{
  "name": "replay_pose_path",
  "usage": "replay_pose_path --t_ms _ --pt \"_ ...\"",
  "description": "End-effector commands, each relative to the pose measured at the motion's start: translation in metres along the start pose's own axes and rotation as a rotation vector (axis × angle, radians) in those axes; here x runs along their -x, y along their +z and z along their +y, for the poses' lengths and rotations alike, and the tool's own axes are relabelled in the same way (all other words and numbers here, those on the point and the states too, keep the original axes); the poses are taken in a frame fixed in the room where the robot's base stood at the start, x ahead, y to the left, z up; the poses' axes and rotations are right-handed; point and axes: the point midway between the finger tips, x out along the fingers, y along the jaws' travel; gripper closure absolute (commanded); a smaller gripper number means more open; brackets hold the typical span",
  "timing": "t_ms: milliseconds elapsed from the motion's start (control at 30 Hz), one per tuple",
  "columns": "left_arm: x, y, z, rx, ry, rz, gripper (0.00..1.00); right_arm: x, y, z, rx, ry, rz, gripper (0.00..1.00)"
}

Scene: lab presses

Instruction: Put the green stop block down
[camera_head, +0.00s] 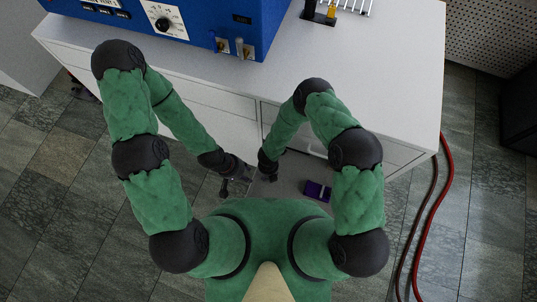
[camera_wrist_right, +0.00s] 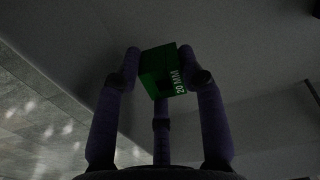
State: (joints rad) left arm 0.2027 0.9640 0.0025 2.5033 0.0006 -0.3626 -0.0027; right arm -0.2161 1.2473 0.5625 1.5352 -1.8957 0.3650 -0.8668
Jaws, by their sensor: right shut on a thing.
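The green stop block (camera_wrist_right: 165,70), marked "20 MM" in white, shows in the right wrist view. It sits between the fingertips of my right gripper (camera_wrist_right: 163,75), which is shut on it. The block is tilted in that view, with plain grey surface behind it. In the head view my right gripper (camera_head: 269,174) is small and dark, in front of the white cabinet, and I cannot make out the block there. My left gripper (camera_head: 236,187) is close to its left, low in front of the cabinet. Its fingers are too small and dark to tell their opening.
A white cabinet (camera_head: 330,75) carries a blue machine (camera_head: 235,22) with a dial and a dark rack (camera_head: 320,14) at its back. A small purple object (camera_head: 317,190) lies low on a grey surface. Red hoses (camera_head: 440,190) run along the floor at right.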

Motion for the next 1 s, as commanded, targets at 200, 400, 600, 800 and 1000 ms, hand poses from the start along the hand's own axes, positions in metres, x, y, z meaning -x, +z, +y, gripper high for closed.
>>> replay_pose_path --t_ms 200,400,600,800,1000 --pt "-0.014 -0.001 -0.005 0.0 0.0 0.0 0.6 -0.029 0.0 0.0 0.001 0.0 0.0 0.95" --pt "-0.015 -0.001 -0.005 0.0 0.0 0.0 0.6 -0.032 0.001 0.0 0.0 0.0 -0.001 0.95" --pt "-0.014 -0.001 -0.005 0.0 0.0 0.0 0.6 -0.034 0.0 0.0 0.0 0.0 0.0 0.95" --pt "-0.014 -0.001 -0.005 0.0 0.0 0.0 0.6 -0.034 0.0 0.0 0.0 0.0 0.0 0.37" --pt "-0.014 -0.001 -0.005 0.0 0.0 0.0 0.6 -0.034 0.0 0.0 0.0 0.0 0.0 0.37"
